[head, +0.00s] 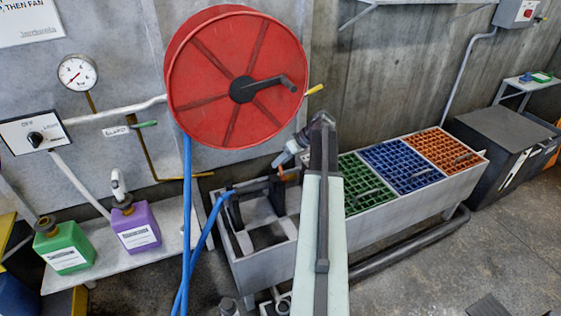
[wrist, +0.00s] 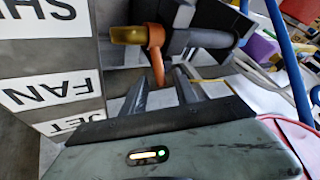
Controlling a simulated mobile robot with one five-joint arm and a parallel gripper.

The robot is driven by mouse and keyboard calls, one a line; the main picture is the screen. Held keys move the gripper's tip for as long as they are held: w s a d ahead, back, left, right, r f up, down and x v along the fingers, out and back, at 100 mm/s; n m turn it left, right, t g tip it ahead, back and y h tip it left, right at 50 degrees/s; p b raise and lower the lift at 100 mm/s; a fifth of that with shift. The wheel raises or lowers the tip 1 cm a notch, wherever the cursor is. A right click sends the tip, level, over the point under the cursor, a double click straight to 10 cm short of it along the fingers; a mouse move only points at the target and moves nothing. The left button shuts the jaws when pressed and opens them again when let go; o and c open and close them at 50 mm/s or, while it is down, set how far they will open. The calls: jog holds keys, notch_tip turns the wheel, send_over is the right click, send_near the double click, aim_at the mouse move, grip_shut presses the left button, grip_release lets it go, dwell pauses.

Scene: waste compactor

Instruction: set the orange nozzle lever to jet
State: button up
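The orange nozzle lever (wrist: 156,52) is in the wrist view at top centre, its tip hanging down between the fingers of my gripper (wrist: 160,80). The fingers are apart, with gaps showing beside the lever, so it is not clasped. The lever sits on the dark nozzle (wrist: 205,40), which has a brass-coloured tip (wrist: 128,35). Upside-down labels stand at left: one partly cut off, then FAN (wrist: 52,91) and JET (wrist: 75,124). In the head view, a small orange part of the lever (head: 289,174) shows beside my gripper, whose fingers are partly hidden there.
A grey trough (head: 255,262) stands below the nozzle, with green, blue and orange grates (head: 398,165) to the right. A red hose reel (head: 215,75) hangs above, with blue hose (head: 186,220) running down. Green and purple jugs (head: 135,225) stand at left.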

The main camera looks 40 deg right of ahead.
jog(key=p+v, duration=0.4)
jog(key=v, duration=0.3)
jog(key=shift+p, duration=0.35)
